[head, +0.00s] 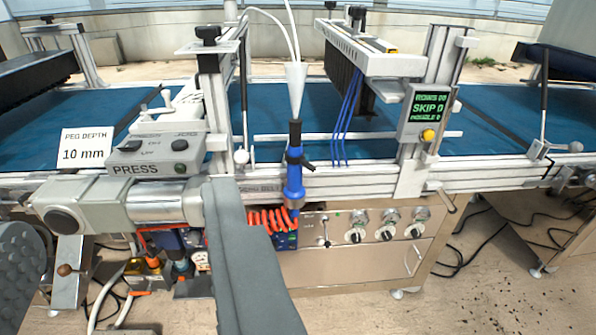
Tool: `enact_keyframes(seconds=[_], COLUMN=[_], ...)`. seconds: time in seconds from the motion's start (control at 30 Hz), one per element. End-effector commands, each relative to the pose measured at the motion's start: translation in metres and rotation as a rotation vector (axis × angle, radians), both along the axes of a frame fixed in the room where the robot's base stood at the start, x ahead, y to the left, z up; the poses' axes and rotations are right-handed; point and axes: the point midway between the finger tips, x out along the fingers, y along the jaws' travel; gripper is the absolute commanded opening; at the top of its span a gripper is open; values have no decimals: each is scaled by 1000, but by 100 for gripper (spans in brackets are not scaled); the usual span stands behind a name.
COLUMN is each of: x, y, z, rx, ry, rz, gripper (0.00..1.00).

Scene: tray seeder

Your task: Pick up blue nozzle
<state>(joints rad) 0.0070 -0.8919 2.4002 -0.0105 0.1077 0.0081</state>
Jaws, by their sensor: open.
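The blue nozzle (294,185) stands upright at the front edge of the seeder, right of the picture's middle-left. It has a blue body, a black side lever and a pale cone above it with thin white hoses rising out of view. Orange coiled hose shows just below it. My gripper (125,215) is open, with one grey finger at the left edge and the other rising from the bottom centre. The nozzle lies outside the jaws, right of the right finger and apparently farther away. I see nothing held between the fingers.
The grey PRESS unit (150,165) and its cylinder fill the space behind the jaws. A peg depth sign (85,146) stands left. A display box (424,113) and the control panel (370,230) with knobs are right. Cables (465,255) lie on the floor.

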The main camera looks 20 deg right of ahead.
Motion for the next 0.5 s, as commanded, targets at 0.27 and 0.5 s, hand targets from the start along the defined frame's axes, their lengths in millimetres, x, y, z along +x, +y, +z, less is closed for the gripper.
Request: enact_keyframes(seconds=[0.27, 0.5], x=[62, 120], y=[-39, -81], z=[-15, -39], rx=[-45, -90], ry=[-34, -72], rz=[-94, -133], gripper=[47, 47])
